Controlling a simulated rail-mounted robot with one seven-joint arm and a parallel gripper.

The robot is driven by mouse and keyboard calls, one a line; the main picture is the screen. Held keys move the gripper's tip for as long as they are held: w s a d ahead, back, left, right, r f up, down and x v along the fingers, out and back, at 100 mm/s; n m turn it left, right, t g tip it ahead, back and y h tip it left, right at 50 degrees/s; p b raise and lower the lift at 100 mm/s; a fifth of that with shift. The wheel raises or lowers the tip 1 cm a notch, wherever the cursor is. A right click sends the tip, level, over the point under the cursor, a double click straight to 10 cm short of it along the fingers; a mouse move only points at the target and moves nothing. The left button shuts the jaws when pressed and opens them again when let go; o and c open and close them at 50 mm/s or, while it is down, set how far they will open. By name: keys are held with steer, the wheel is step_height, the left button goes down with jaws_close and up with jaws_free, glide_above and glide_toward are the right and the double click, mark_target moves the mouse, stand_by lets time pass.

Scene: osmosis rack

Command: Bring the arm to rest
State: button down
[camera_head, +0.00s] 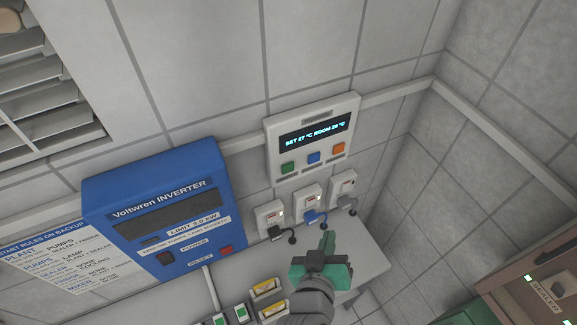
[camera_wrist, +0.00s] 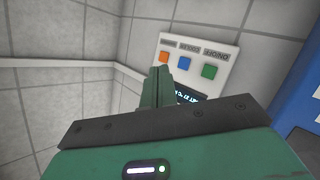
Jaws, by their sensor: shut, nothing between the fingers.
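My gripper (camera_head: 328,245) is green and shows at the lower middle of the head view, raised in front of the wall below the thermostat panel. In the wrist view my gripper (camera_wrist: 161,72) has its fingers together, with nothing between them. The white panel (camera_head: 312,132) has a lit display reading a set and a room temperature, with green, blue and orange buttons. In the wrist view the panel (camera_wrist: 222,58) appears upside down behind the fingers, which cover part of it. I cannot tell the exact gap between fingertips and wall.
A blue Voltwren inverter (camera_head: 160,205) hangs left of the panel. Several sockets with plugs, one of them blue (camera_head: 312,215), sit below the panel. A white surface (camera_head: 365,255) lies below them. A cabinet marked sealer (camera_head: 535,285) stands at lower right. A louvred vent (camera_head: 45,85) is at upper left.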

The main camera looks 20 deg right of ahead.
stand_by(0.4)
steer(key=w+a+r+t+y, duration=0.1)
steer(key=w+a+r+t, duration=0.15)
steer(key=r, duration=0.65)
steer(key=w+a+r+t+y, duration=0.15)
steer(key=a+r, duration=0.25)
steer(key=r, duration=0.4)
steer(key=w+a+r+t, duration=0.2)
steer(key=a+r+t, duration=0.1)
steer(key=r, duration=0.6)
steer(key=s+a+r+t+y, duration=0.2)
steer(key=s+a+r, duration=0.1)
steer(key=r, duration=0.4)
steer(key=s+a+r+n+t+y, duration=0.1)
steer(key=s+a+r+t+y, duration=0.1)
steer(key=r, duration=0.5)
steer(key=s+a+r+t+y, duration=0.2)
steer(key=s+a+r, duration=0.1)
steer(key=r, duration=0.5)
steer(key=shift+s+a+n+y, duration=0.35)
steer(key=shift+s+a+n, duration=0.05)
steer(key=shift+a, duration=0.05)
steer(key=shift+f, duration=0.1)
